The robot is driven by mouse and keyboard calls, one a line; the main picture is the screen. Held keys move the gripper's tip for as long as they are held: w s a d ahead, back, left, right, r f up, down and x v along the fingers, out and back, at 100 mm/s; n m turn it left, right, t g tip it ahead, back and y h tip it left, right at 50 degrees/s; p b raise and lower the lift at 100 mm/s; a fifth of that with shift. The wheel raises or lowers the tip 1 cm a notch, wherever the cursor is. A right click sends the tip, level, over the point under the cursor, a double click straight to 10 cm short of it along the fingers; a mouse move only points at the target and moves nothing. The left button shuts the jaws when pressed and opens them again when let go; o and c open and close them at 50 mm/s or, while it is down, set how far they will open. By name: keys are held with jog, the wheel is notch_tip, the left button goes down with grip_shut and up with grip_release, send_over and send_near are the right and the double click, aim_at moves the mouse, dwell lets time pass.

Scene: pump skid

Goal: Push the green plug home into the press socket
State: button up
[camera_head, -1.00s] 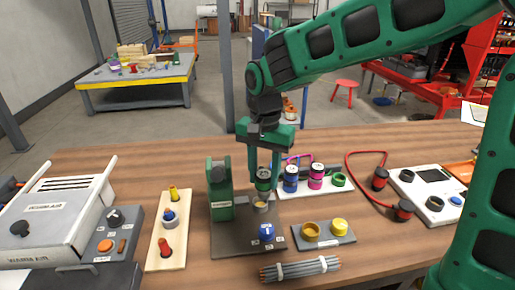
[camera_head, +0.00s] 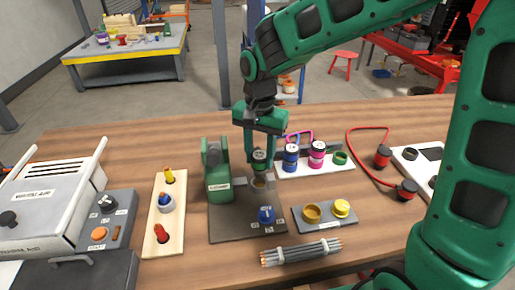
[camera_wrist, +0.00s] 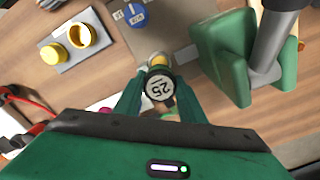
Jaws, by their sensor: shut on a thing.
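My gripper (camera_head: 259,146) is shut on the green plug (camera_head: 259,161), a dark round body with a white top. In the wrist view the plug (camera_wrist: 160,88) sits between the fingertips, its white top marked "25". The green press post (camera_head: 217,172) stands just left of my gripper.
A blue knob (camera_head: 266,214) stands on the plate's front. Blue (camera_head: 291,157) and pink (camera_head: 316,154) plugs stand on a white rack to the right. A grey block (camera_head: 325,216) with yellow parts and a rod bundle (camera_head: 300,252) lie in front. A wooden strip (camera_head: 164,232) lies left.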

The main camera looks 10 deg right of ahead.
aim_at(259, 168)
jog(key=shift+f, duration=0.6)
jog(key=shift+s+a, duration=0.2)
jog(key=shift+s, duration=0.1)
jog(key=shift+w+d, duration=0.1)
jog(key=shift+w, duration=0.05)
dwell(0.6)
jog(key=shift+f, duration=1.6)
dwell(0.8)
jog(key=o, duration=1.2)
jog(key=shift+o, duration=0.2)
jog(key=shift+r, duration=0.1)
